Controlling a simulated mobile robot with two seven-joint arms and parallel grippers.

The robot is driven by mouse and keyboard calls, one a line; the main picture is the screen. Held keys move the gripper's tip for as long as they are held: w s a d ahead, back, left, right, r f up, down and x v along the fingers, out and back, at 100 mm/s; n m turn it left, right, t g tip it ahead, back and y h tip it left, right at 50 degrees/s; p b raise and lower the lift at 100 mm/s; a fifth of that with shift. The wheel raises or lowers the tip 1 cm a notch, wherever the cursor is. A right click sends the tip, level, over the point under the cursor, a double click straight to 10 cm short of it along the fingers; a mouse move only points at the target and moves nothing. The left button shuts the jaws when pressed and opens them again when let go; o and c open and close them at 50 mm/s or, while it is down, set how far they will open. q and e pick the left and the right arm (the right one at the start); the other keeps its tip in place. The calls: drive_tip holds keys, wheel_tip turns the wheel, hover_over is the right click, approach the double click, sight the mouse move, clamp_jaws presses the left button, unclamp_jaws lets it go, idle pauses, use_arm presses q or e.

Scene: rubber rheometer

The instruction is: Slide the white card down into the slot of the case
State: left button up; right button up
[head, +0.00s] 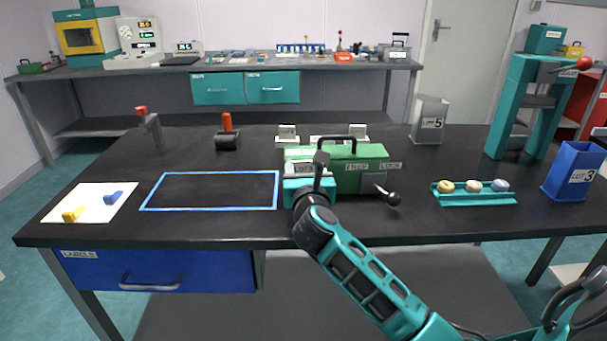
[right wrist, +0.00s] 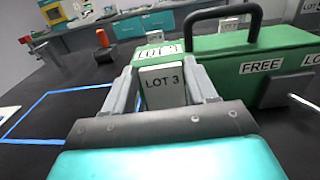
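The green case (head: 345,172) stands on the dark table with a black handle on top and a lever with a round knob at its front right. It also fills the upper right of the right wrist view (right wrist: 222,72). My right gripper (right wrist: 163,78) is at the case's left end, shut on the white card (right wrist: 162,86), which reads LOT 3. The card is upright between the fingers, in front of a label on the case. Its lower edge is hidden by the gripper. I cannot make out the slot or whether the card touches it. My left gripper is not in view.
A blue-outlined area (head: 210,205) lies empty left of the case. A white mat (head: 90,214) holds yellow and blue pieces. A teal tray (head: 470,198) with three round samples and a blue LOT 3 bin (head: 574,170) stand right. A teal press (head: 515,105) stands behind them.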

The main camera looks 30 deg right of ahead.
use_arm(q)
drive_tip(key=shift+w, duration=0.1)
use_arm(e)
drive_tip(key=c, duration=0.7)
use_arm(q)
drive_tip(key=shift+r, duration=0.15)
use_arm(e)
drive_tip(key=shift+r, duration=0.1)
drive_tip(key=shift+r, duration=0.35)
use_arm(q)
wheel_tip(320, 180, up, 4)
drive_tip(key=p, duration=0.5)
use_arm(e)
wheel_tip(320, 180, up, 18)
use_arm(q)
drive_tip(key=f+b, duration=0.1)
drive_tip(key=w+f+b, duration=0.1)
drive_tip(key=b, duration=0.1)
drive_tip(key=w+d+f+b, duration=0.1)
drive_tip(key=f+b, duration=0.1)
use_arm(e)
drive_tip(key=f, duration=0.4)
drive_tip(key=f+t+h, duration=0.1)
drive_tip(key=f, duration=0.3)
drive_tip(key=f+t, duration=0.1)
drive_tip(key=f, duration=0.3)
drive_tip(key=shift+s+a+f, duration=0.2)
drive_tip(key=shift+s+a, duration=0.05)
drive_tip(key=shift+s, duration=0.1)
